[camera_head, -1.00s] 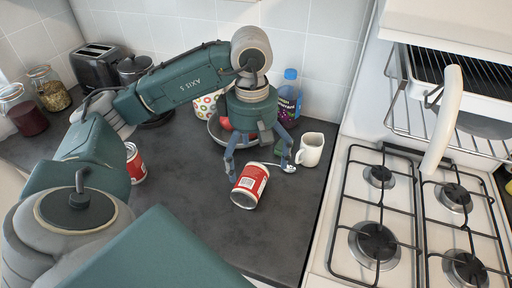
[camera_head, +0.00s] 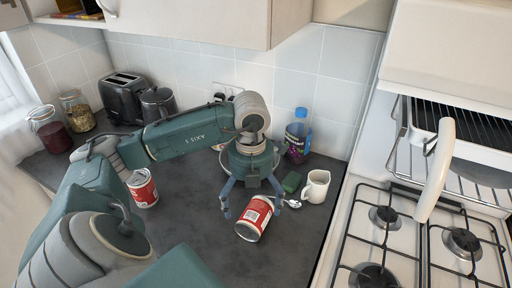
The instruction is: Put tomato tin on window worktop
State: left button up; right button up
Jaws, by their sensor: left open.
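A red and white tin (camera_head: 254,219) lies tilted on its side on the dark worktop (camera_head: 190,232). My left gripper (camera_head: 250,211) hangs over it, fingers spread open, one on each side of the tin. I cannot tell whether the fingers touch it. A second red and white tin (camera_head: 143,188) stands upright to the left, partly behind my left arm. The labels are too small to read, so I cannot tell which tin holds tomatoes. A window (camera_head: 10,85) is at the far left edge. My right gripper is not in view.
A white jug (camera_head: 316,186), a spoon (camera_head: 293,203), a green sponge (camera_head: 291,182) and a bottle (camera_head: 297,140) are right of the gripper. The gas hob (camera_head: 410,235) is further right. A toaster (camera_head: 124,98), kettle (camera_head: 158,104) and jars (camera_head: 50,130) stand back left.

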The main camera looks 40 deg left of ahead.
aim_at(251, 209)
pick_arm(q)
notch_tip(251, 209, down, 2)
jog(key=shift+s+f+p, duration=0.1)
jog(key=shift+f+p, duration=0.5)
jog(key=shift+p, duration=0.05)
jog(key=f, duration=0.1)
jog(key=f+p, duration=0.1)
jog(key=f, duration=0.1)
jog(key=shift+a+f+p, duration=0.2)
jog(key=shift+f+p, duration=0.1)
jog(key=shift+f, duration=0.4)
jog(key=shift+c, duration=0.5)
jog(key=shift+r, duration=0.1)
jog(key=c, duration=1.7)
